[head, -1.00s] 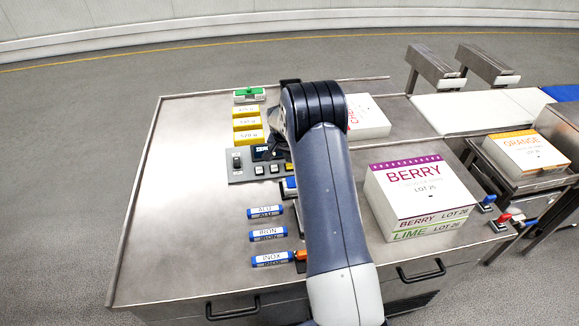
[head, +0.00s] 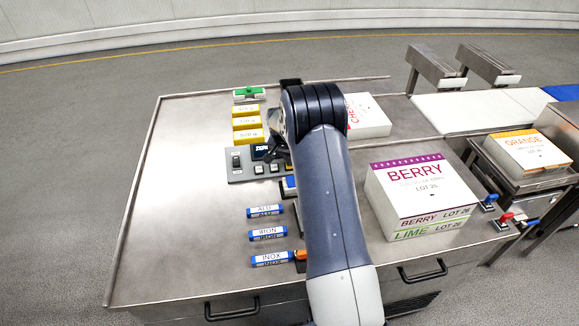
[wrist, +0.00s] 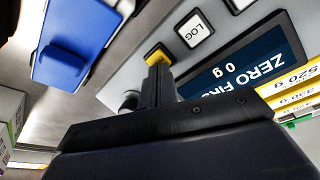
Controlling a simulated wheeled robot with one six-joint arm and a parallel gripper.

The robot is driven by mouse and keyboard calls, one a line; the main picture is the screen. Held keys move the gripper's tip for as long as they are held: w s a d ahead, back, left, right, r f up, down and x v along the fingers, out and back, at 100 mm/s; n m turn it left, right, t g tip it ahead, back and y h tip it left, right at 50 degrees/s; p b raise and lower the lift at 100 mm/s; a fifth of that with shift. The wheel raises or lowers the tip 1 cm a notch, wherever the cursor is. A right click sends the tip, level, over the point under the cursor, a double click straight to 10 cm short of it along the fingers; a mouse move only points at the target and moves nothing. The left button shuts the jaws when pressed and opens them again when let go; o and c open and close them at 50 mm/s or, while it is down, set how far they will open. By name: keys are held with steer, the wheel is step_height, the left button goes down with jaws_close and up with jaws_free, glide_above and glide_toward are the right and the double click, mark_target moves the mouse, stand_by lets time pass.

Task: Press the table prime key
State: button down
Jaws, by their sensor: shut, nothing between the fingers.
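A grey control panel (head: 236,176) with a dark display (head: 258,154) and pale keys (head: 259,170) sits on the steel table. In the wrist view the display (wrist: 240,72) reads "ZERO FI…" and "0 g", with its end cut off. A pale key marked LOG (wrist: 191,30) is beside a yellow key (wrist: 157,55). I cannot read a label on the yellow key. My gripper (wrist: 157,72) is shut and empty, its tips at the yellow key and partly covering it. I cannot tell whether they touch or press it. In the head view my arm hides the tips.
Yellow weight blocks (head: 247,124) stand behind the panel. Blue labelled bars (head: 267,234) lie in front of it, and a blue block (wrist: 75,40) is close to my gripper. BERRY and LIME boxes (head: 420,190) stand to the right. The table's left side (head: 180,200) is clear.

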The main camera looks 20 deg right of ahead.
steer(key=shift+f, duration=0.2)
steer(key=shift+r, duration=0.15)
step_height(320, 180, up, 7)
steer(key=p, duration=0.2)
steer(key=shift+p, duration=0.35)
stand_by(0.4)
steer(key=shift+f, duration=0.2)
